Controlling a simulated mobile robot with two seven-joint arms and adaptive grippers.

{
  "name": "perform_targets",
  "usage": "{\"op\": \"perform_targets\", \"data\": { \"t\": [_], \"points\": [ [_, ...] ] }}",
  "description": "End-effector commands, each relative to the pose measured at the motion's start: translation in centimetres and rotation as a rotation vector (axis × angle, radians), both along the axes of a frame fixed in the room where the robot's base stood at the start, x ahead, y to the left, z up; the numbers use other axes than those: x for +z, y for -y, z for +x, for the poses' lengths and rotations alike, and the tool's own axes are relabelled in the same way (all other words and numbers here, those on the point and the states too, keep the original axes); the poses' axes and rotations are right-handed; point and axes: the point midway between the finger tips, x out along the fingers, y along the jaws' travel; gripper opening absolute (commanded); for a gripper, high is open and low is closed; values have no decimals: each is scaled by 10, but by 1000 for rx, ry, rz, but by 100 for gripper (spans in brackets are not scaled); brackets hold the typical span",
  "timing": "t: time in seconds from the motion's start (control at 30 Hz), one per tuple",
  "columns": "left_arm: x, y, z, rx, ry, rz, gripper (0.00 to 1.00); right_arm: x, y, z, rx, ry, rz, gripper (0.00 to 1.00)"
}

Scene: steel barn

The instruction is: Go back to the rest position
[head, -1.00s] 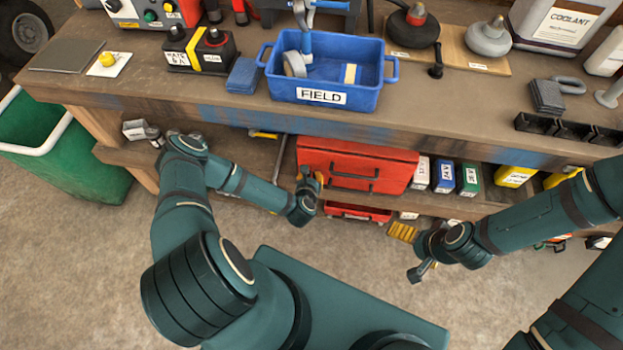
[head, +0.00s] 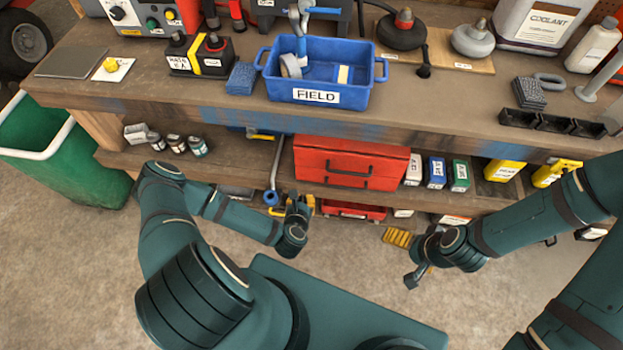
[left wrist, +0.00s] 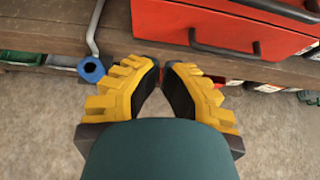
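My left gripper (head: 297,205) hangs in front of the workbench's lower shelf, just below the red toolbox (head: 350,162). In the left wrist view its yellow, black-padded fingers (left wrist: 163,66) lean toward each other with a narrow gap at the tips. Nothing is between them, and bare floor shows in the gap. My right gripper (head: 416,274) is low over the floor at the right, apart from the shelf.
The workbench (head: 215,112) runs across the front, with a blue FIELD bin (head: 318,95) on top. Small jars (head: 176,144) and a blue-ended metal bar (left wrist: 91,69) are at the lower shelf. A green bin (head: 60,165) stands left. Concrete floor around my base is clear.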

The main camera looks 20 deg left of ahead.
Motion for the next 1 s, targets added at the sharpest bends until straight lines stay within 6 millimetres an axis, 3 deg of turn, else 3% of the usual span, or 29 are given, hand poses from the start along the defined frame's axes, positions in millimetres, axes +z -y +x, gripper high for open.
{"op": "perform_targets", "data": {
  "t": [0.27,0.43,0.7,1.0],
  "points": [
    [1,1,-2,-5,-1,3,0,0,0,0,0,-1,0,100],
    [7,18,3,-195,-50,109,0,0,0,0,0,-1,0,100],
    [31,78,-4,-1003,-185,624,0,0,0,0,0,-1,0,100],
    [77,108,-39,-1875,-140,1238,0,0,0,0,0,-1,0,100]
  ]
}}
